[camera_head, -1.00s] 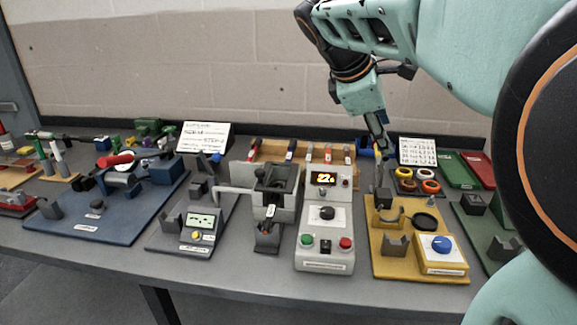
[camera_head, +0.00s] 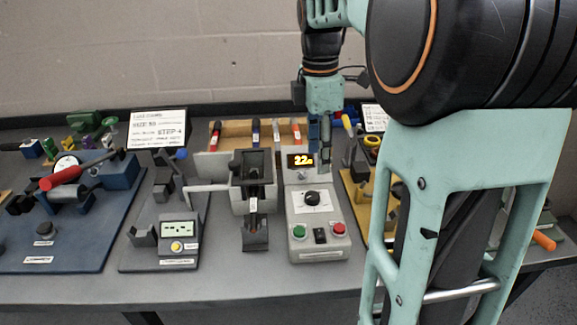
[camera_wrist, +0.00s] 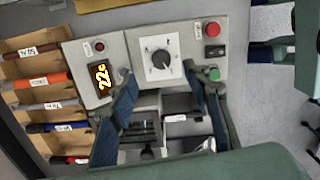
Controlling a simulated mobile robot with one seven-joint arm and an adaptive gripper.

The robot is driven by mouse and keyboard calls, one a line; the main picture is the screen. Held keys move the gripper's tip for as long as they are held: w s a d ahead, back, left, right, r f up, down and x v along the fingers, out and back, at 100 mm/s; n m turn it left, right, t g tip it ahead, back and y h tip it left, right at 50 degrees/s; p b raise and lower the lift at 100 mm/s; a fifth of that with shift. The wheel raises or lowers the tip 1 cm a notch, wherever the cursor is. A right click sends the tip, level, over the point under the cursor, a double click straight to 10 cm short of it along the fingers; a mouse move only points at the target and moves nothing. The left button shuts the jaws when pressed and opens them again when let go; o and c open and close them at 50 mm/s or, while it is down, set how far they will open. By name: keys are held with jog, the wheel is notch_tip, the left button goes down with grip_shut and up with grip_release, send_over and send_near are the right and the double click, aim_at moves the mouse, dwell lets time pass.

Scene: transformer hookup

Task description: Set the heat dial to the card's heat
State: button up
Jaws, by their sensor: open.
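The black dial (camera_head: 311,199) sits on a white scale plate on the grey control box (camera_head: 337,242). It also shows in the wrist view (camera_wrist: 161,59), its white pointer mark visible. The box's display (camera_head: 300,160) glows with a 22 and a small letter. The upright white card (camera_head: 158,128) stands at the back left; its lettering is mostly too small to read. My gripper (camera_head: 325,158) is above the back of the box. In the wrist view my gripper (camera_wrist: 157,74) is open and empty, its fingertips flanking the dial in the picture, apparently clear of it.
A green button (camera_head: 299,232) and a red button (camera_head: 338,229) are at the box's front. A grey clamp-like fixture (camera_head: 252,190) stands close on its left. A wooden rack (camera_head: 226,137) of labelled, coloured tools is behind. My arm hides much of the right side.

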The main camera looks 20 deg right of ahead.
aim_at(313, 195)
jog(key=shift+y, duration=0.3)
jog(key=f, duration=0.3)
jog(key=f+b, duration=0.1)
jog(key=f, duration=0.7)
jog(key=shift+w+a, duration=0.1)
jog(key=shift+a, duration=0.2)
jog(key=c, duration=1.2)
jog(key=shift+o, duration=0.2)
